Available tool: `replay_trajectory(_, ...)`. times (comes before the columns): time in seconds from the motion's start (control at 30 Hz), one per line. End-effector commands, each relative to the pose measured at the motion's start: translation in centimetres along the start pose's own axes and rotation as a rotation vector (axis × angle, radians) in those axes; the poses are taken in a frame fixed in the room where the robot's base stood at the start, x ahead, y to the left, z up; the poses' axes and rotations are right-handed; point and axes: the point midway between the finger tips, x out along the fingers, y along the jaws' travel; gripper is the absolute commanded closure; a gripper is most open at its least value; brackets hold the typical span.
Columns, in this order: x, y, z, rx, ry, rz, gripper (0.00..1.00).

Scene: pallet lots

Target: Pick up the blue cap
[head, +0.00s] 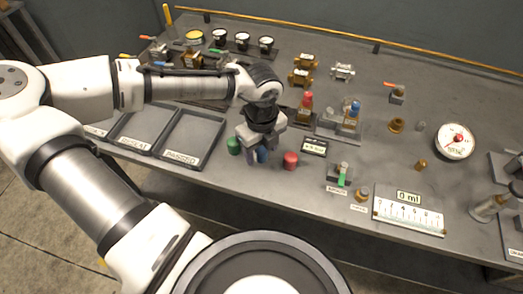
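The blue cap (262,156) stands on the grey bench between a green cap (233,146) and a red cap (290,160). My gripper (261,152) points down right over the blue cap, with its fingers around it. The gripper body and fingers hide much of the cap. I cannot tell whether the fingers touch the cap or stand apart from it. The cap seems to be at bench height.
Grey trays (183,139) lie to the left. A small display (314,147) is right of the red cap. Valves with red (306,101) and blue (353,113) tops stand behind. A dial gauge (455,141) and a scale plate (409,215) are at right.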

Motion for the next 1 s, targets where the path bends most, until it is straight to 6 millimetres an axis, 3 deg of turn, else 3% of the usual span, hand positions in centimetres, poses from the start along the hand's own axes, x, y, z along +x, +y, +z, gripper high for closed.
replay_trajectory(0.03, 0.0, 0.0, 0.0, 0.0, 0.0, 0.0, 0.48)
replay_trajectory(0.37, 0.0, 0.0, 0.0, 0.0, 0.0, 0.0, 0.91)
replay_trajectory(0.77, -0.8, -0.1, 0.0, -0.001, -0.001, -0.002, 0.91)
replay_trajectory(0.87, -2.0, -0.1, 0.1, -0.002, -0.001, -0.003, 0.91)
replay_trajectory(1.0, -5.0, -0.1, 0.1, -0.001, -0.001, -0.005, 0.91)
